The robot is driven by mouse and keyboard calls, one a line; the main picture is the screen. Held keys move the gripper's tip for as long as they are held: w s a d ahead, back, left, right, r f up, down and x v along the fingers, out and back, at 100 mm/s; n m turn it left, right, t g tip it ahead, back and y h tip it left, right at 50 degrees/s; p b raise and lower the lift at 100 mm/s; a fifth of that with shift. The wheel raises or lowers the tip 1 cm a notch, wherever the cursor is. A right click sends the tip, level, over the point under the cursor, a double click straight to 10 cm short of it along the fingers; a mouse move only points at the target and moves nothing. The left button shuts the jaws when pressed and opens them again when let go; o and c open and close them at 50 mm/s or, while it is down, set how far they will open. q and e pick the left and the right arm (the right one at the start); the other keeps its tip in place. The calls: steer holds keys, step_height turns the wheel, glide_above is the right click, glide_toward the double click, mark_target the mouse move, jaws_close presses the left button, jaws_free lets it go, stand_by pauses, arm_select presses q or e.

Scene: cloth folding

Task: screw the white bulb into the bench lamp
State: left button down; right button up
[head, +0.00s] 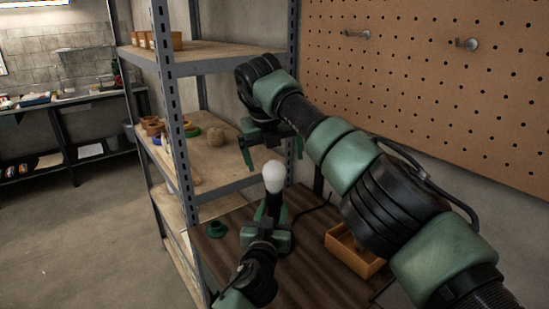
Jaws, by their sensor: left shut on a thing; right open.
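The white bulb (273,172) stands upright on top of the dark neck of the bench lamp (272,204), over the wooden bench. Whether its thread is seated cannot be seen. My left gripper (270,213) comes from below and is shut on the lamp's neck, under the bulb; its fingers partly hide the lamp. My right gripper (271,150) reaches in from the upper right, fingers pointing down. It is open and empty, its fingers spread wide just above the bulb, apparently not touching it.
The dark wooden bench (222,258) holds a small green round object (217,229) at left and an orange open box (352,252) at right. A black cable (318,208) lies behind the lamp. A metal shelf (215,155) stands close behind, a pegboard (420,80) at right.

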arm_select(q)
steer(key=shift+f, duration=0.1)
arm_select(e)
steer(key=v, duration=1.2)
steer(key=shift+f, duration=0.1)
arm_select(q)
steer(key=c, duration=0.7)
jaws_free()
steer(key=shift+c, duration=0.2)
steer(key=shift+s, duration=0.1)
steer(key=s+a, duration=0.1)
steer(key=s, duration=0.6)
steer(key=shift+s+a+b, duration=0.15)
steer(key=shift+s+b, duration=0.15)
steer(key=shift+b, duration=0.1)
arm_select(e)
steer(key=shift+f, duration=0.35)
